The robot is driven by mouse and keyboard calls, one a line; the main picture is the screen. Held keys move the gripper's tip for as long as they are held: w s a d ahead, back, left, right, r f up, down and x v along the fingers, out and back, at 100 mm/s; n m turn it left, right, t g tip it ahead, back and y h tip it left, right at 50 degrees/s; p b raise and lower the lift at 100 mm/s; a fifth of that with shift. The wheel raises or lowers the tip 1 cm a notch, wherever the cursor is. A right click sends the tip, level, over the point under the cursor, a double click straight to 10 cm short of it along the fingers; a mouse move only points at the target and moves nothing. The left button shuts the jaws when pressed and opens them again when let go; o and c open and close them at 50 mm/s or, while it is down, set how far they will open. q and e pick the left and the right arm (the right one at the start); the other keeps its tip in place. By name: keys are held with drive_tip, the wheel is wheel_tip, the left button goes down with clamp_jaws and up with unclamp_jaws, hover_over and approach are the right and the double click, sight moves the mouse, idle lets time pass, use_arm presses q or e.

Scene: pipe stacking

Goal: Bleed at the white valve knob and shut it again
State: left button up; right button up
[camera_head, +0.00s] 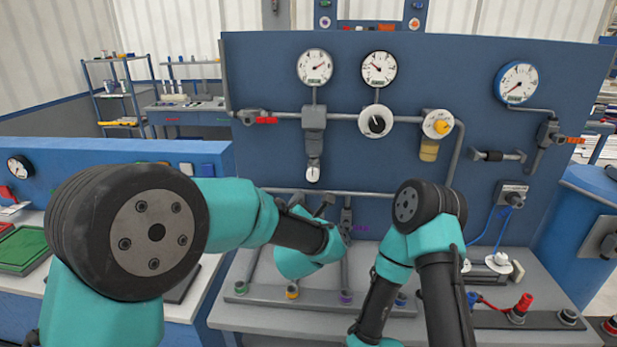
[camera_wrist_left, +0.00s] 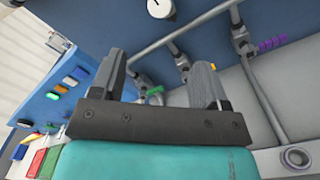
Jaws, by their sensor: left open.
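A small white knob (camera_head: 313,173) hangs below the grey filter unit (camera_head: 314,140) on the blue panel in the head view. My left gripper (camera_head: 312,203) is just below it in that view, its jaws apart and empty. In the left wrist view my left gripper (camera_wrist_left: 160,65) also shows open, with nothing between its fingers. A round white part (camera_wrist_left: 160,8) is cut by the top edge there; I cannot tell for sure that it is the same knob. My right arm bends down at the centre right, and its gripper is not seen.
Beside the filter are a round white regulator (camera_head: 377,121) and a yellow-knobbed unit (camera_head: 438,123). Gauges (camera_head: 315,67) sit above. Grey pipes (camera_head: 280,190) run across the panel below. Another white knob (camera_head: 502,259) stands on the bench at right, near a red fitting (camera_head: 524,303).

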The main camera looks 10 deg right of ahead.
sight(312, 177)
use_arm(q)
drive_tip(key=x, duration=1.7)
drive_tip(key=shift+w, duration=0.15)
drive_tip(key=c, duration=0.9)
